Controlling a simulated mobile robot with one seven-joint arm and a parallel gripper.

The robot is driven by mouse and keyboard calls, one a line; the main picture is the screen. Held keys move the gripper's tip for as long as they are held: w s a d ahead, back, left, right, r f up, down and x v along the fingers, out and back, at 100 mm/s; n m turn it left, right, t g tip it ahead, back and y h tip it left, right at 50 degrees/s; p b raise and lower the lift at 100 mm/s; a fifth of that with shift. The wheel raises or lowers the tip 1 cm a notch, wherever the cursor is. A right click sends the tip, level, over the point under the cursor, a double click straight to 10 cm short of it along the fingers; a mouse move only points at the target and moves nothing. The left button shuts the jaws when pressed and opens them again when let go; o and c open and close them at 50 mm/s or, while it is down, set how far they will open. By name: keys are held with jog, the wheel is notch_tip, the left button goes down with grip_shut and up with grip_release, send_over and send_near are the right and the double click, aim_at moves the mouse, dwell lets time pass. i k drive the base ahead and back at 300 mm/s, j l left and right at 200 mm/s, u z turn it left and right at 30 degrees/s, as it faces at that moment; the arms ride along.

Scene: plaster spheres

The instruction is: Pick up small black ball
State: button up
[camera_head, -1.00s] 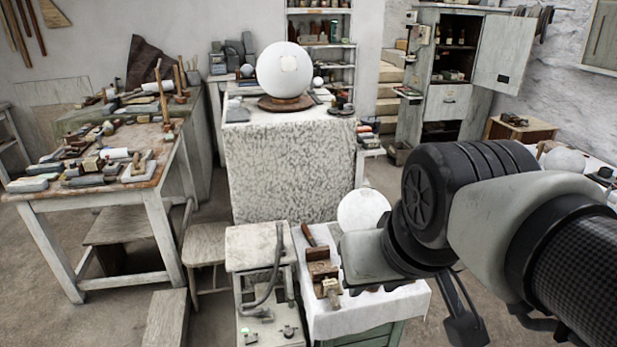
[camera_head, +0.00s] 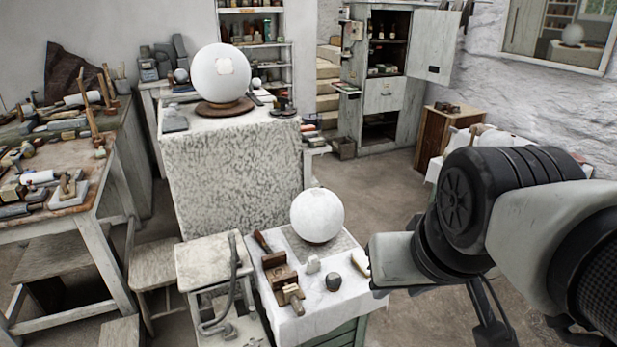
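A small dark, nearly black ball (camera_head: 333,282) rests on the white-clothed small table at the lower middle. My arm reaches in from the right, to the right of the ball, and covers the table's right edge. Dark parts that look like my gripper (camera_head: 488,322) hang below the arm's black joint at the lower right. They are apart from the ball, and their fingers cannot be made out clearly, so I cannot tell whether they are open or shut. Nothing is seen held.
The small table (camera_head: 318,318) also bears a white sphere (camera_head: 317,215), a wooden clamp-like tool (camera_head: 279,272) and a small pale block (camera_head: 313,264). A stool (camera_head: 212,262) stands left of it. A pedestal with a large white sphere (camera_head: 221,74) stands behind. Floor is clear at right behind.

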aim_at(334, 280)
jog(key=j+u, duration=0.15)
jog(key=u, duration=0.25)
jog(key=j+z, duration=0.1)
jog(key=j, duration=0.15)
jog(key=k+j+z, duration=0.1)
jog(key=i+j, duration=0.1)
jog(key=i, duration=0.5)
jog(key=i+l+u, duration=0.5)
jog(key=k+j, duration=0.1)
